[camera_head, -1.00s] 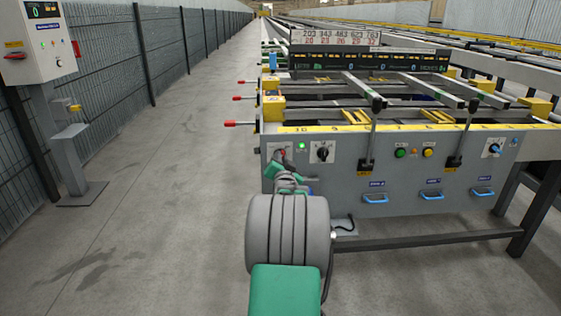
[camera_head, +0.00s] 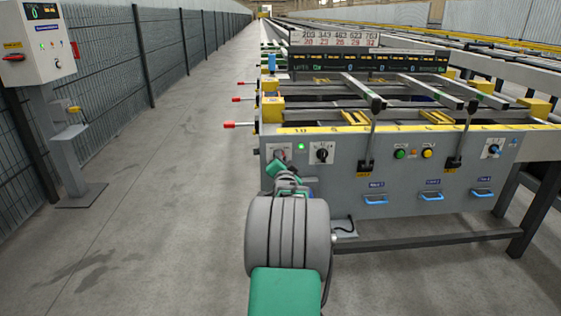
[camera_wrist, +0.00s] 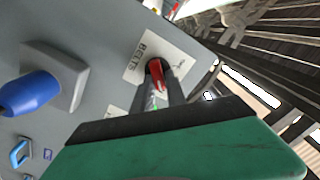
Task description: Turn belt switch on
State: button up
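In the wrist view the red lever (camera_wrist: 156,74) shows between the two dark fingers of my gripper (camera_wrist: 158,92). The fingers stand apart on either side of it; I cannot tell whether they touch it. In the head view my gripper (camera_head: 281,161) is at the panel's upper left corner and mostly covers the switch.
A green lamp (camera_head: 301,146) and a black rotary knob (camera_head: 322,153) sit just right of the switch. Red-tipped levers (camera_head: 230,125) stick out left of the machine. A control post (camera_head: 62,150) stands far left by the fence. The aisle floor between is clear.

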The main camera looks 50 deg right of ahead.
jog(key=o, duration=0.3)
jog(key=shift+w+a+f, duration=0.1)
jog(key=shift+f, duration=0.05)
jog(key=shift+o, duration=0.2)
jog(key=p+v, duration=0.2)
jog(key=v, duration=0.6)
